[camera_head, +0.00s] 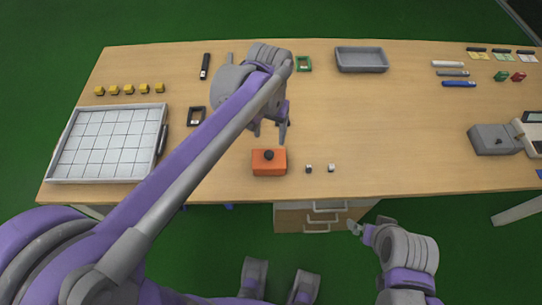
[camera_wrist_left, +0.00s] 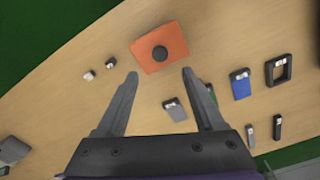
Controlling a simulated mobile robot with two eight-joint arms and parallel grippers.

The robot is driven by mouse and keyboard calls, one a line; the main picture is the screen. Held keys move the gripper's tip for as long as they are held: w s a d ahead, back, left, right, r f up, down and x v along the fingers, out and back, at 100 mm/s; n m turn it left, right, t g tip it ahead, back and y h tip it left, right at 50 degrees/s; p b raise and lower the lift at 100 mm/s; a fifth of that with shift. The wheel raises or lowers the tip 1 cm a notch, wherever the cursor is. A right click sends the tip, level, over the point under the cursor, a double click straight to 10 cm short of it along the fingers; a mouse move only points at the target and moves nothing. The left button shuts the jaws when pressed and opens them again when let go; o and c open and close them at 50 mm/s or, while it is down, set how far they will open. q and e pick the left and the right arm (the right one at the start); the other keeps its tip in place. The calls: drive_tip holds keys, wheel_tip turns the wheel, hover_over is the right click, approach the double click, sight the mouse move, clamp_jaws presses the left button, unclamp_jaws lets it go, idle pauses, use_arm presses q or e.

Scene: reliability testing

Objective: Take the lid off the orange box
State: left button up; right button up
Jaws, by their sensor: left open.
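The orange box (camera_head: 269,168) sits near the table's front edge, with a round black knob (camera_head: 268,155) on its orange top. My left gripper (camera_head: 270,134) is open and empty, above and just behind the box in the head view. In the left wrist view the box (camera_wrist_left: 161,46) lies beyond the two spread fingertips (camera_wrist_left: 160,73), with its knob (camera_wrist_left: 160,53) roughly centred between them. The fingers do not appear to touch it. My right gripper (camera_head: 354,228) is low at the front of the table, away from the box; its finger opening is too small to tell.
Two small blocks (camera_head: 331,168) stand just right of the box. A white grid board (camera_head: 104,146) is at the left, a grey tray (camera_head: 362,60) at the back and a grey device (camera_head: 494,140) at the right. The table's middle right is clear.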

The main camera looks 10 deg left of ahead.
sight(269, 153)
use_arm(q)
drive_tip(key=f+b, duration=0.1)
drive_tip(key=f, duration=0.7)
drive_tip(key=shift+s+f, duration=0.2)
clamp_jaws()
